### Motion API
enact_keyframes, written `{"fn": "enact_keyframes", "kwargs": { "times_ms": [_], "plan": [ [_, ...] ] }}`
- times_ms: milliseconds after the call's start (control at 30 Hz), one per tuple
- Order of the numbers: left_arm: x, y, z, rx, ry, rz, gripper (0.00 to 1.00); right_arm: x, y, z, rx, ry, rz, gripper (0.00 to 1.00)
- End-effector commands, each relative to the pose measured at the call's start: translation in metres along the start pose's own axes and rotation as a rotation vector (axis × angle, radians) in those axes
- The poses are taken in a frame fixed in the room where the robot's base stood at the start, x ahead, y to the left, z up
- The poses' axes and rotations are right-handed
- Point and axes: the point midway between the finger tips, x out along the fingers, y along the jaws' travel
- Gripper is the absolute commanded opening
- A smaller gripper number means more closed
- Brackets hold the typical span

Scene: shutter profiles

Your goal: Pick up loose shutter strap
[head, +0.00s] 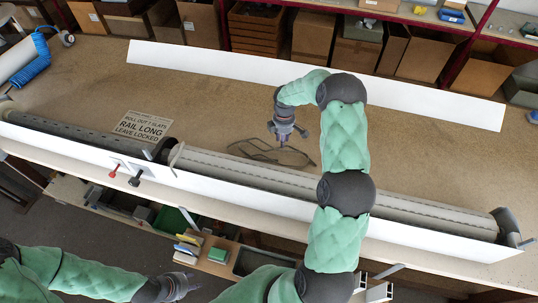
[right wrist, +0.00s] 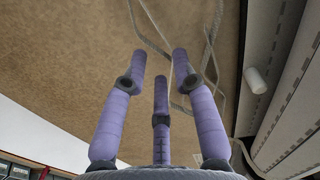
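The loose shutter strap is a thin, dark, looped band (head: 258,158) lying on the brown bench behind the long roller tube. It shows as grey strips in the right wrist view (right wrist: 208,52). My right gripper (head: 284,142) reaches over the tube and points down at the strap. In the right wrist view its three purple fingers (right wrist: 163,72) are spread apart, with strap strips beyond and between the tips. I see nothing held; whether the fingers touch the strap is unclear. My left gripper (head: 184,286) is low at the front, below the bench edge; its finger opening is unclear.
The grey roller tube (head: 420,213) runs along the bench front, with a white profile before it (head: 260,198) and another behind (head: 400,93). A sign (head: 143,125), red and black clamps (head: 135,178) and a blue hose (head: 37,62) are left. Boxes fill the back shelf.

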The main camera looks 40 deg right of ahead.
Motion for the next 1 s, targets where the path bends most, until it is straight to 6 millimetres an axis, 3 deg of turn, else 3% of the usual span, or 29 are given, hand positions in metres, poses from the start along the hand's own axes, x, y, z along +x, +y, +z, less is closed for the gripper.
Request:
{"fn": "enact_keyframes", "kwargs": {
  "times_ms": [267, 533, 800, 833, 933, 1000],
  "plan": [
    [0.001, 0.0, 0.0, 0.0, 0.0, 0.0, 0.4, 0.02, 0.0, 0.0, -0.002, 0.0, 0.0, 0.28],
    [0.001, 0.0, 0.0, 0.0, 0.0, 0.0, 0.4, 0.057, -0.002, -0.001, -0.001, -0.001, -0.001, 0.28],
    [0.001, 0.0, 0.0, 0.0, 0.0, 0.0, 0.4, 0.062, -0.001, -0.001, -0.001, 0.0, 0.002, 0.28],
    [0.001, 0.0, 0.0, 0.0, 0.0, 0.0, 0.4, 0.062, -0.001, -0.001, -0.001, 0.0, 0.002, 0.26],
    [0.001, 0.0, 0.0, 0.0, 0.0, 0.0, 0.4, 0.062, -0.001, -0.001, -0.001, 0.0, 0.002, 0.0],
    [0.001, 0.0, 0.0, 0.0, 0.0, 0.0, 0.4, 0.062, -0.001, -0.001, -0.001, 0.0, 0.001, 0.0]
  ]
}}
